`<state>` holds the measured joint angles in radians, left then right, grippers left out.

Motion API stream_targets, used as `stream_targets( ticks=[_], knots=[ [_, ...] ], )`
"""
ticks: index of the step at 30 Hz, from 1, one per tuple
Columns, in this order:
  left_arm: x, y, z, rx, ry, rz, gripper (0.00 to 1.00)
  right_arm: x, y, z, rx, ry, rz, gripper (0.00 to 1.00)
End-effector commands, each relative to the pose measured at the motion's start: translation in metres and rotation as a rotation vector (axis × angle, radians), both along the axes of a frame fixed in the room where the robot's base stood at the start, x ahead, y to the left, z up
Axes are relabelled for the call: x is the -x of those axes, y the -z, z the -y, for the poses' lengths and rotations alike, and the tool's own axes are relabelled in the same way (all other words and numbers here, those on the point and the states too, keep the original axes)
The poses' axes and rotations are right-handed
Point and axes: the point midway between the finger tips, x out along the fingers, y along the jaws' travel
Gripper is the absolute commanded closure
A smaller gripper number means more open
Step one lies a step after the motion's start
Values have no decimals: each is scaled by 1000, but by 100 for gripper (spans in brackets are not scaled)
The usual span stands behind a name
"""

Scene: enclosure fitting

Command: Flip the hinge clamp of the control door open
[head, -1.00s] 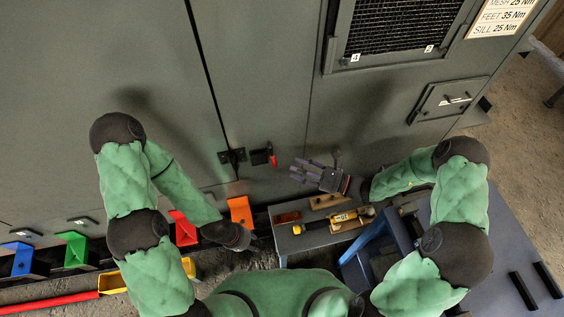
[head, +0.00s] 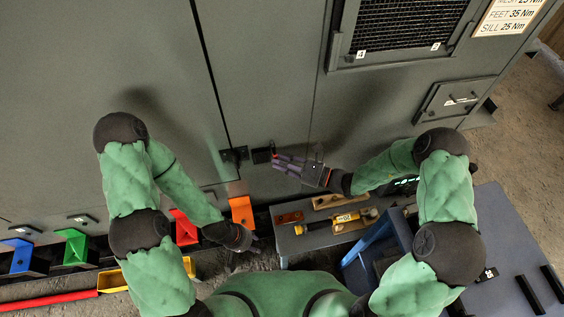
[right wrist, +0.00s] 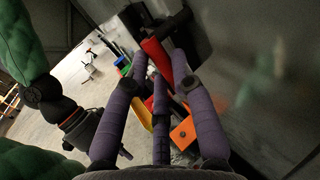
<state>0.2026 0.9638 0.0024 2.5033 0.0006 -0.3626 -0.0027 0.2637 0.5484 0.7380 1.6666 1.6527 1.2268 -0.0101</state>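The hinge clamp (head: 262,156) is a small black fitting with a red handle on the grey enclosure front, beside a dark seam. In the right wrist view the red handle (right wrist: 155,52) shows large, just beyond my purple fingertips. My right gripper (head: 278,162) reaches it from the right, its fingers spread and open, with the tips at the handle. Whether they touch it I cannot tell. The red handle is mostly hidden by the fingers in the head view. My left gripper (head: 246,242) hangs low near the orange bracket; its fingers are unclear.
A grey bench (head: 300,240) with a yellow tool (head: 345,218) stands below my right forearm. Orange (head: 241,212), red (head: 185,228), green (head: 75,248) and blue (head: 20,258) brackets line the enclosure's foot. The panel left of the clamp is clear.

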Motion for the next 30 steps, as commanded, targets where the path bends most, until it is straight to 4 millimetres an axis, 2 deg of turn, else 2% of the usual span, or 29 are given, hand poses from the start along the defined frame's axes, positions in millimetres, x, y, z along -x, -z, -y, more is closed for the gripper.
stream_targets(
  ticks=[6,15,23,24,26,30],
  knots=[
    [0,0,0,0,0,0,60,0,1,0,-7,1,-3,100],
    [0,1,0,0,0,0,60,0,3,-4,-136,1,-28,100],
    [0,1,0,0,0,0,60,1,3,-4,-141,0,-30,100],
    [0,1,0,0,0,0,60,1,3,-4,-141,0,-30,70],
    [0,1,0,0,0,0,60,1,3,-4,-141,0,-30,53],
    [0,1,0,0,0,0,60,1,3,-4,-141,0,-29,51]
  ],
)
